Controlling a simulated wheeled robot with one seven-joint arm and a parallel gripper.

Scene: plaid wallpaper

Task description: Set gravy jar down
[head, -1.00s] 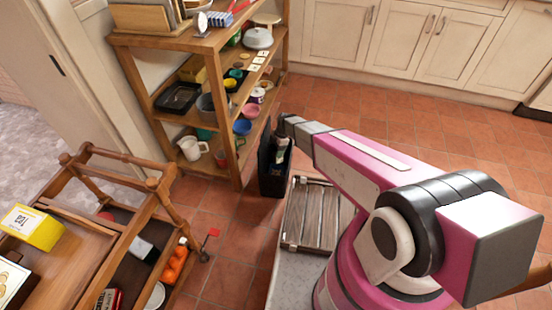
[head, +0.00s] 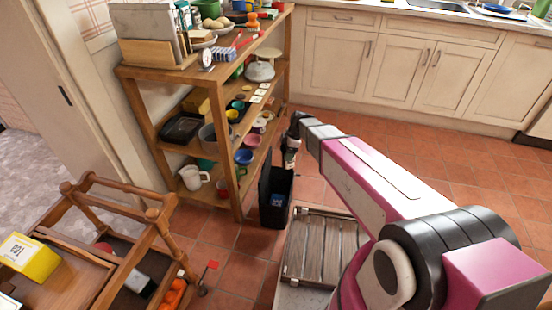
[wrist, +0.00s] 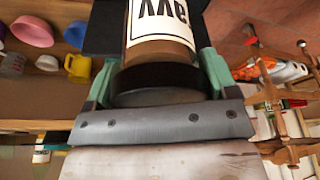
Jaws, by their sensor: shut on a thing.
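The gravy jar (wrist: 160,50) has a dark lid, a brown body and a white label with black letters, partly cut off in the wrist view. My gripper (wrist: 157,76) is shut on it, with a green finger on each side near the lid. In the head view my gripper (head: 296,130) is at the end of the pink arm. The jar (head: 291,158) shows small below it, over the top of a tall black bin (head: 272,205). The exact gap between jar and bin is hard to tell.
A wooden shelf unit (head: 240,150) with bowls, cups and pots stands left of the bin. A wooden trolley (head: 110,215) is at lower left. A slatted grey crate (head: 318,250) is close in front. The tiled floor (head: 430,155) to the right is clear.

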